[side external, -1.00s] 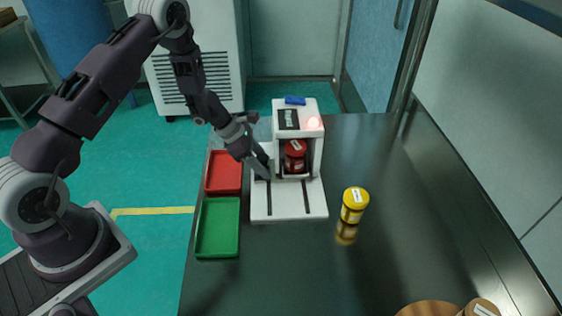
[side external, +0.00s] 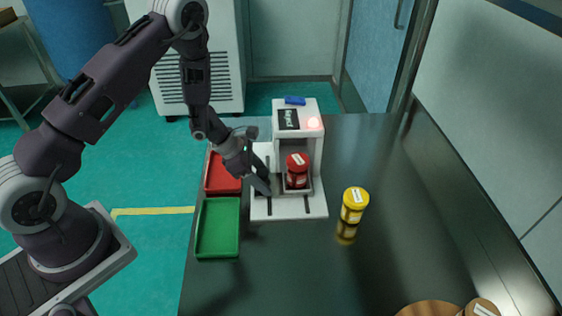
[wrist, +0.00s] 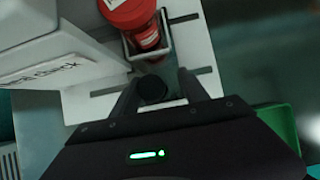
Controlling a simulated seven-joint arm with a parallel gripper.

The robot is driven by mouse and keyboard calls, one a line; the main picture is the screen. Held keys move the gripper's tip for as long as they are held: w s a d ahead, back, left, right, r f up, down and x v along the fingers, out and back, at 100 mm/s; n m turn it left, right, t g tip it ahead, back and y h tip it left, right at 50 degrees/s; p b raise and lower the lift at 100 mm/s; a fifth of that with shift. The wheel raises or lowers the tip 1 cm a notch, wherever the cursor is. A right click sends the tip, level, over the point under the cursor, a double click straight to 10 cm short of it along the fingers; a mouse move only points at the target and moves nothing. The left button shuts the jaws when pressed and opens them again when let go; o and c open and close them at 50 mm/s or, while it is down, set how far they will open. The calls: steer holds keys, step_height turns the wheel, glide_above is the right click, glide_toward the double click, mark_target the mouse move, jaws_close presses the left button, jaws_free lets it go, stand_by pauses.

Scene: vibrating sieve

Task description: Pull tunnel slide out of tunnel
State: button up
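The white tunnel (side external: 316,155) stands on a white slotted base plate (side external: 288,211). The tunnel slide (side external: 298,191), a small tray, is at the tunnel's front opening, mostly out over the plate. A red jar (side external: 297,172) stands upright in it; the jar and slide's rim (wrist: 167,32) also show in the wrist view. My gripper (side external: 266,188) is low at the slide's left side.
A red tray (side external: 220,181) and a green tray (side external: 218,228) lie left of the plate. A yellow-lidded jar (side external: 354,205) stands right of it. The dark table (side external: 400,240) is clear around the yellow-lidded jar.

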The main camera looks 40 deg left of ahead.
steer(key=shift+s+d, duration=1.6)
steer(key=o, duration=1.1)
steer(key=v, duration=0.9)
